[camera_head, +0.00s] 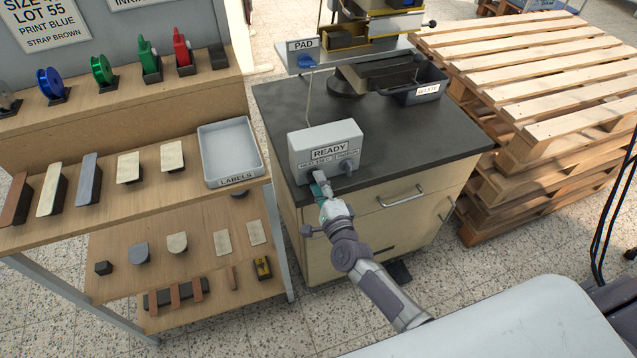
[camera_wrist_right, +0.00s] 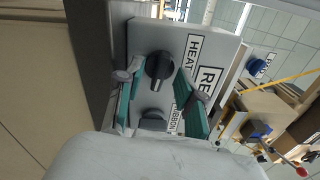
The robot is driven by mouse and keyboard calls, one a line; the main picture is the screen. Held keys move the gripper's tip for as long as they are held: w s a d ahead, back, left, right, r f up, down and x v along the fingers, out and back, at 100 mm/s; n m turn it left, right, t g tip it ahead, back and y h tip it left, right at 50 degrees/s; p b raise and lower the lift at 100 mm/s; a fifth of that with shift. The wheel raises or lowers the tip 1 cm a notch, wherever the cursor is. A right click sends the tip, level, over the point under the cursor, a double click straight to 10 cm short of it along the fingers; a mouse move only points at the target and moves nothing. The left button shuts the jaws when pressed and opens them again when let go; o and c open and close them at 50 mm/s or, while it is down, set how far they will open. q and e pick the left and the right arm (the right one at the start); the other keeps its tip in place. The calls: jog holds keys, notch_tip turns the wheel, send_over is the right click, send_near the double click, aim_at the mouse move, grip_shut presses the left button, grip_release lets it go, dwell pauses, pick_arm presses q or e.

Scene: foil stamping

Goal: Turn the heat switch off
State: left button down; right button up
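The grey control box (camera_head: 325,146) stands at the front edge of the dark worktop, with a READY label on its face. My right gripper (camera_head: 321,185) is at the lower left of that face and mostly hides the heat switch there. In the right wrist view the heat switch is a dark round knob (camera_wrist_right: 159,66) with a raised grip bar, beside the HEAT label. The two teal fingers of my right gripper (camera_wrist_right: 157,84) are spread on either side of it, with gaps showing. A second dark knob, the ribbon one (camera_wrist_right: 152,122), also shows in the head view (camera_head: 347,166). My left gripper is not in view.
A stamping machine (camera_head: 375,40) and a dark waste bin (camera_head: 424,85) stand behind the box. A drawer handle (camera_head: 401,196) sticks out below the worktop. Shelves with a LABELS tray (camera_head: 231,152) stand left, wooden pallets (camera_head: 540,75) right.

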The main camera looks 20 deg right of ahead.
jog(key=shift+w, duration=0.3)
grip_shut()
